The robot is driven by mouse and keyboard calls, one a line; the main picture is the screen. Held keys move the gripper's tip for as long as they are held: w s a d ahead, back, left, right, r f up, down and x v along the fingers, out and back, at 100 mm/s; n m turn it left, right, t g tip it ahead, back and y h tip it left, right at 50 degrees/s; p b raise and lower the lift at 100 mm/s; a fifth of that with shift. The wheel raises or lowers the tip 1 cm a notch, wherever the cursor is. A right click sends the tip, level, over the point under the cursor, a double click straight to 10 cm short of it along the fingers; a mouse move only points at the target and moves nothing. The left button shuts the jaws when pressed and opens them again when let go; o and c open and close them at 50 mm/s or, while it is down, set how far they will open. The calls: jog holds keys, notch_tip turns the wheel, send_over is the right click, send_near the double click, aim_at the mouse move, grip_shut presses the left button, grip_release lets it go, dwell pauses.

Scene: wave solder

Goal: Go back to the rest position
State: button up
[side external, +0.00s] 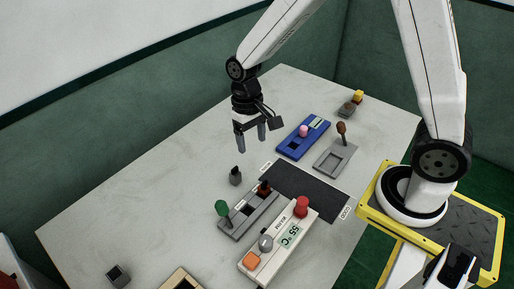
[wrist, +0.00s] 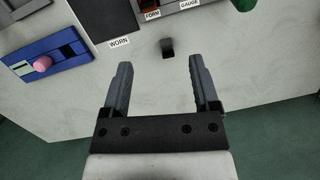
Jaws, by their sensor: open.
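My gripper (side external: 251,143) hangs above the pale table (side external: 130,207) toward its far side, fingers pointing down. In the wrist view my gripper (wrist: 161,85) has its two grey fingers wide apart with nothing between them. A small dark part (side external: 235,175) stands on the table below and slightly left of the gripper in the side view. It also shows in the wrist view as a small dark block (wrist: 167,48), beyond the fingertips and apart from them.
A blue unit (side external: 289,149) with a pink knob, a grey lever unit (side external: 329,163), a dark mat (side external: 283,183), a grey fixture with a green knob (side external: 222,208) and a white control box (side external: 251,265) stand on the table. The left part of the table is mostly clear.

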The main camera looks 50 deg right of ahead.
jog(key=s+d+r+n+t, duration=0.1)
jog(key=s+d+r+t, duration=0.1)
jog(key=s+d+t, duration=0.2)
jog(key=shift+s+d+r+n+h, duration=0.15)
jog(key=shift+s+d+n+h, duration=0.3)
jog(key=shift+s, duration=1.3)
